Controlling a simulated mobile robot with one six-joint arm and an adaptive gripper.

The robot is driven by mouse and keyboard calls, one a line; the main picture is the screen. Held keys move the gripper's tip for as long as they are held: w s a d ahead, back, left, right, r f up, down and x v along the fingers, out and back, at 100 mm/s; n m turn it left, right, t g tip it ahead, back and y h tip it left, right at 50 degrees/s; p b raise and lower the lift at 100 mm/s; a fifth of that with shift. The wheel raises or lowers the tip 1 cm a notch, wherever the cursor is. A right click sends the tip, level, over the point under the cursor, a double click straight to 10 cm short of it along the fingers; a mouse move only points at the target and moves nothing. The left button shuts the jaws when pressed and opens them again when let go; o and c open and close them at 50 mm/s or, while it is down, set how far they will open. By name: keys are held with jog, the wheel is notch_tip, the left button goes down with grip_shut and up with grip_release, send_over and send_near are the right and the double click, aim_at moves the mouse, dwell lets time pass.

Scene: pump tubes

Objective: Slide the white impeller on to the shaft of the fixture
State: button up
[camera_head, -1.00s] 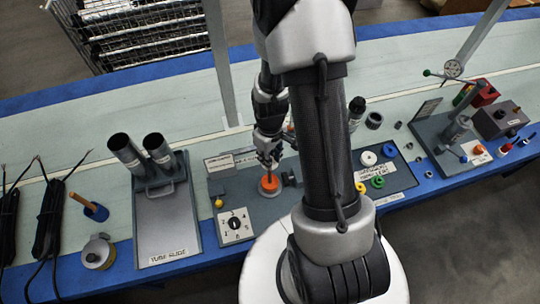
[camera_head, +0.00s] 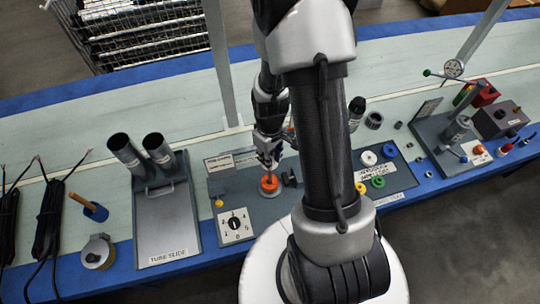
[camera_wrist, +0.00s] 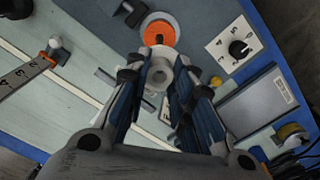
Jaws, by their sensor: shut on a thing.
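My gripper (camera_wrist: 160,80) is shut on a pale, ring-like part with a round hole, which I take to be the white impeller (camera_wrist: 159,73). In the head view my gripper (camera_head: 268,163) hangs just above and behind the fixture, and the held part is too small to make out there. The fixture (camera_head: 246,183) is a grey plate with an orange disc (camera_head: 270,185).
A numbered dial (camera_head: 235,224) is at the fixture's front left, and a black clamp-like piece (camera_head: 289,178) is at its right. A tray (camera_head: 400,181) to the right holds white, green and yellow rings. A tube slide (camera_head: 166,220) stands to the left.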

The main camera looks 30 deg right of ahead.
jog(key=shift+f+b, duration=1.05)
jog(key=shift+f, duration=0.3)
jog(key=o, duration=0.9)
jog(key=shift+o, duration=0.2)
notch_tip(320, 180, up, 12)
jog(key=shift+r, duration=0.1)
dwell(0.6)
jog(key=s+a+r+m+t, duration=0.1)
jog(key=s+a+r, duration=0.2)
jog(key=r, duration=0.3)
jog(key=s+a+r+m+t, duration=0.1)
jog(key=s+a+r+t, duration=0.1)
jog(key=s+a+r, duration=0.2)
jog(key=s+a+r+t, duration=0.1)
jog(key=s+a+r, duration=0.2)
jog(key=s+r, duration=0.3)
notch_tip(320, 180, up, 4)
jog(key=shift+s+a+f+m+t, duration=0.25)
jog(key=shift+a+m+t, duration=0.05)
jog(key=shift+a+m, duration=0.1)
